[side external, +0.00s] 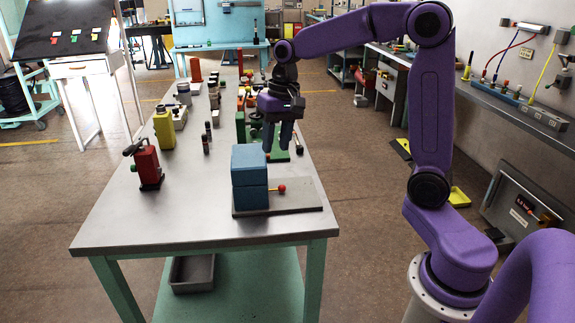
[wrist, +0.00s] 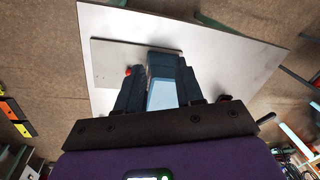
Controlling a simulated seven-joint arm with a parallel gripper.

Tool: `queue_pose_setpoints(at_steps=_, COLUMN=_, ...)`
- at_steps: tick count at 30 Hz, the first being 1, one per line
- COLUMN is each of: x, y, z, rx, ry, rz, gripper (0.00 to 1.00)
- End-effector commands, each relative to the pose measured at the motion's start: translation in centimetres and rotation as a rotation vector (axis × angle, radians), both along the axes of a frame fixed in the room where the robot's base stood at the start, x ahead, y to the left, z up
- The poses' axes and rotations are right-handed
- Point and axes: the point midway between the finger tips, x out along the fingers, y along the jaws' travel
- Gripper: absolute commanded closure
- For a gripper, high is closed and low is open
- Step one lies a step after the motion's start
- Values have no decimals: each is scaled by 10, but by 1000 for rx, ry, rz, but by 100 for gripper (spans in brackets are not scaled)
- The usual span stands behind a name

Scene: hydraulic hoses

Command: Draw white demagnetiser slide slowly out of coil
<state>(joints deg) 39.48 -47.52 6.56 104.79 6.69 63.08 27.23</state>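A blue two-part block (side external: 249,177) stands on a flat grey plate (side external: 298,196) near the front of the table. A short rod with a red knob (side external: 281,188) sticks out at its right. In the wrist view the block (wrist: 162,95) shows a pale blue face between my fingers, with the red knob (wrist: 128,71) to the left. My gripper (side external: 277,141) points down, behind and above the block, apart from it. Its fingers (wrist: 160,74) are spread and hold nothing visible. I cannot make out a white slide or which part is the coil.
A red device with a black handle (side external: 147,164) and a yellow bottle (side external: 164,127) stand on the left of the metal table (side external: 120,222). Several small parts and a green plate (side external: 282,157) lie behind my gripper. The table's front left is clear.

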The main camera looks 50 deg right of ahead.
Motion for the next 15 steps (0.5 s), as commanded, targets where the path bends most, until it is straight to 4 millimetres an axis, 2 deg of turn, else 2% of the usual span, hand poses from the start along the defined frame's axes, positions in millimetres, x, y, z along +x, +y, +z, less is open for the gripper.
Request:
queue_pose_setpoints(at_steps=1, x=13, y=-16, z=-2, rx=7, ry=2, rz=-80, gripper=63)
queue_pose_setpoints(at_steps=3, x=27, y=-34, z=-4, rx=16, ry=1, rz=-171, gripper=63)
queue_pose_setpoints(at_steps=6, x=40, y=-55, z=-6, rx=28, ry=-1, rz=-271, gripper=63)
queue_pose_setpoints(at_steps=15, x=62, y=-106, z=-12, rx=51, ry=-3, rz=-484, gripper=63)
